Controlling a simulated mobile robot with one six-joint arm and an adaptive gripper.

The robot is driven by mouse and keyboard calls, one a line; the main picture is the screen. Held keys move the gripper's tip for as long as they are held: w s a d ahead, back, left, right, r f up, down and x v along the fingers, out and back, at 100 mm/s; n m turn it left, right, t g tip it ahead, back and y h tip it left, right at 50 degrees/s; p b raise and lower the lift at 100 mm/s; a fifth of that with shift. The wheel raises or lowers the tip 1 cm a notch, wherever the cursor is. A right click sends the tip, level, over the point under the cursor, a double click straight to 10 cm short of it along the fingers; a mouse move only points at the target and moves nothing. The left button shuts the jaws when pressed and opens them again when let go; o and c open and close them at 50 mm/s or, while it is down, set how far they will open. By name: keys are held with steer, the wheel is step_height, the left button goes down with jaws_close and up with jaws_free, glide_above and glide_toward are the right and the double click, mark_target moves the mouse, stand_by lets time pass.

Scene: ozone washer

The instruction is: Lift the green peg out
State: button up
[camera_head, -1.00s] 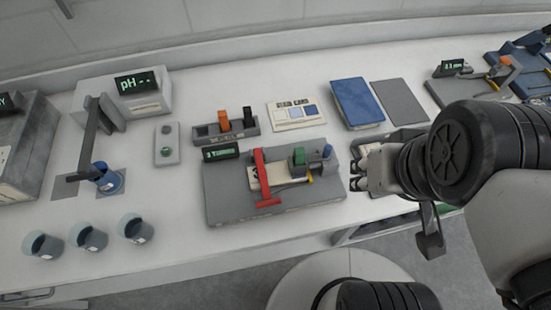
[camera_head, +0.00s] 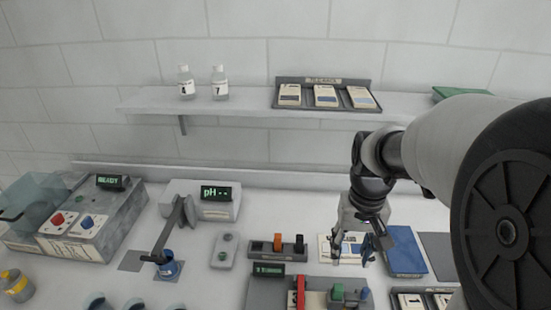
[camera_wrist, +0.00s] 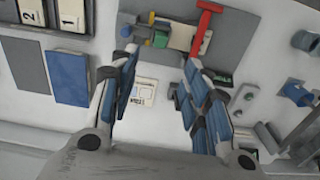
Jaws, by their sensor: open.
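The green peg (camera_head: 337,292) stands on a grey fixture (camera_head: 262,293) at the bottom of the head view, between a red T-shaped lever (camera_head: 299,291) and a small blue knob (camera_head: 365,293). The green peg also shows in the wrist view (camera_wrist: 161,39), near the top and beyond my fingers. My gripper (camera_head: 351,259) is open and empty, pointing down. In the head view it appears above the card block (camera_head: 327,246), behind the peg. In the wrist view its two fingers (camera_wrist: 159,58) are spread wide, with nothing between the pads. The lower fixture is cut off in the head view.
A rack with orange (camera_head: 278,243) and black (camera_head: 299,244) blocks stands behind the fixture. A blue pad (camera_head: 405,252) lies right of my gripper. A shelf (camera_head: 235,103) with bottles and a card tray runs above the bench. A pH meter (camera_head: 214,199) stands at left.

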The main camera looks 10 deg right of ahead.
steer(key=b, duration=0.4)
glide_toward(339, 287)
steer(key=f, duration=0.5)
steer(key=shift+s+d+f, duration=0.1)
steer(key=shift+s+f, duration=0.1)
steer(key=shift+s, duration=0.05)
steer(key=shift+w+f+b, duration=0.15)
steer(key=shift+f+b, duration=0.25)
steer(key=shift+f, duration=1.05)
steer(key=shift+w+f+b, duration=0.1)
steer(key=shift+f+b, duration=0.3)
steer(key=shift+f, duration=1.05)
steer(key=shift+c, duration=0.3)
jaws_close()
